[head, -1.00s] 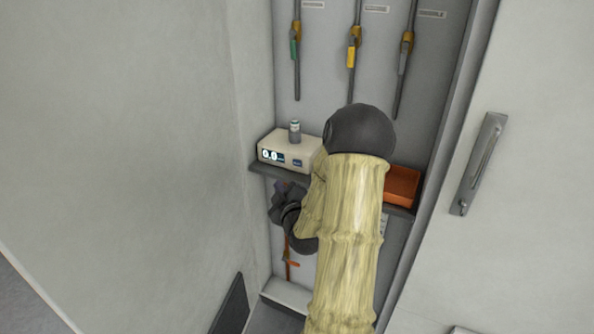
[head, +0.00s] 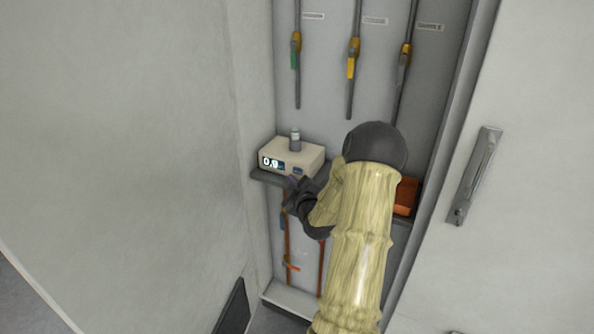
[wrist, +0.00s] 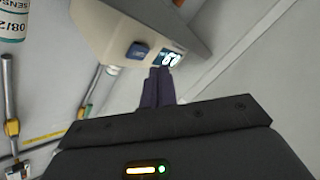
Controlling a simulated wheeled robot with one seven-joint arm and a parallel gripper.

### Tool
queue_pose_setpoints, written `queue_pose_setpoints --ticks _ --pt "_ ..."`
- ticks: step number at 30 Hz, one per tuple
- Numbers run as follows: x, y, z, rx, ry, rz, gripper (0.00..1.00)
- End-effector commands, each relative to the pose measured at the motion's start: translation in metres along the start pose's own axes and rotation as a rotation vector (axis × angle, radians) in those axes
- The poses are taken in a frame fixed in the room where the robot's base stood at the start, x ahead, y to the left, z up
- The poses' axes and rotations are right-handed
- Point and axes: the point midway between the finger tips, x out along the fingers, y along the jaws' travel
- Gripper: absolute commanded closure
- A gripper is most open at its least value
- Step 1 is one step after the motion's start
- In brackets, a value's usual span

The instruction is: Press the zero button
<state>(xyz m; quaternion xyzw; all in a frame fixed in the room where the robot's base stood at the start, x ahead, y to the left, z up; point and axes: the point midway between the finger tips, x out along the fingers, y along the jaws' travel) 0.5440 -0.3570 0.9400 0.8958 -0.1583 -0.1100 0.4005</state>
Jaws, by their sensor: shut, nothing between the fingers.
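The cream box-shaped meter (head: 308,155) stands on a dark shelf, with a lit display (head: 270,162) on its front face. A small blue button (head: 297,170) sits right of the display; its lettering is too small to read. In the wrist view the blue button (wrist: 137,51) is beside the lit display (wrist: 169,58). My gripper (head: 291,182) is shut and empty, just in front of and below the meter's front. In the wrist view its dark fingertips (wrist: 160,71) overlap the display's edge, beside the button; I cannot tell whether they touch.
An orange tray (head: 405,197) is to the right, partly behind my arm. Pipes with coloured valves (head: 352,62) hang above. A cabinet wall (head: 190,130) closes the left.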

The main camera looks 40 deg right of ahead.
Motion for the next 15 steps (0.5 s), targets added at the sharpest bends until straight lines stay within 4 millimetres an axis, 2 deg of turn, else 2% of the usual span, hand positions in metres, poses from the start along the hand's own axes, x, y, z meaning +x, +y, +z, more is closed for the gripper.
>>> queue_pose_setpoints --ticks 4,15 --pt "0.0068 0.0047 0.0057 -0.001 -0.001 0.000 1.00" --pt "0.0083 0.0052 0.0060 0.000 0.000 -0.002 1.00"
